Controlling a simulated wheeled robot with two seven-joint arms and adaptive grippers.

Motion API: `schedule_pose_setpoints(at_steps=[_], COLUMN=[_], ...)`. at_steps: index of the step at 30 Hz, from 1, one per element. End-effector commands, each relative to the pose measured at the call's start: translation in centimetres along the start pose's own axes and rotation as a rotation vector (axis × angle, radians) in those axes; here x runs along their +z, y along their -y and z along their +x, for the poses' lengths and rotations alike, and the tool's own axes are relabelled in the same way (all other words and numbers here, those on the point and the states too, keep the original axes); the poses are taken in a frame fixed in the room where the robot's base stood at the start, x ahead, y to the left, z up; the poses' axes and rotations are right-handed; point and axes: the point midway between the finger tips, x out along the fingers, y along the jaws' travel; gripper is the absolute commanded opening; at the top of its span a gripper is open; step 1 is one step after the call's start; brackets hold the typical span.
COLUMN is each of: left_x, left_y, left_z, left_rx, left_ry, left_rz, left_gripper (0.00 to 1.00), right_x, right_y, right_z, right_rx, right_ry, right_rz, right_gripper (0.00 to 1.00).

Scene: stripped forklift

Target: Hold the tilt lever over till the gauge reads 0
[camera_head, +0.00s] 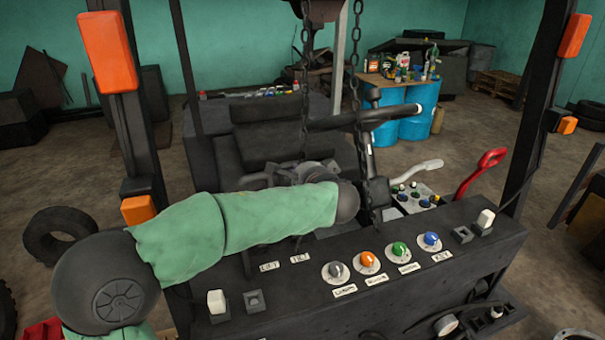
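The "TILT" label (299,258) is on the front panel, to the right of the "LIFT" label (268,266). My green-sleeved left arm crosses just above both and hides most of what stands behind them, so I cannot make out the tilt lever or its angle. Grey jointed parts (312,172) show beyond the arm; they may be my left gripper, but I cannot tell whether it is open or shut, or on what. My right gripper is not in view.
The black panel (400,290) carries grey, orange, green and blue knobs (367,259) and white-capped switches (217,301). Chains (364,150) hang over the middle. A steering wheel (365,117) and a red lever (482,173) stand behind. Mast posts (145,130) flank the view.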

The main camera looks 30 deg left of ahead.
Motion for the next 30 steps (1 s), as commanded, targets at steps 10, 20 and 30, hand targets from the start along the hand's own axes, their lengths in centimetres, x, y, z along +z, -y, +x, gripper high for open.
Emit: schedule_pose_setpoints(at_steps=[10,20,30], left_x=[0.1,0.0,0.1], left_y=[1.9,1.8,1.7], left_z=[5.2,7.5,7.6], left_rx=[0.197,0.278,0.278], left_ry=[0.003,-0.002,-0.002], left_rz=[0.0,-0.003,-0.002], left_gripper=[0.0,0.0,0.0], right_x=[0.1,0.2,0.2], right_y=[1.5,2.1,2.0], right_z=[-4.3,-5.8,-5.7], right_rx=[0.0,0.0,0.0], right_ry=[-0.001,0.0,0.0], right_rz=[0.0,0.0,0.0], right_gripper=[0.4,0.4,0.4])
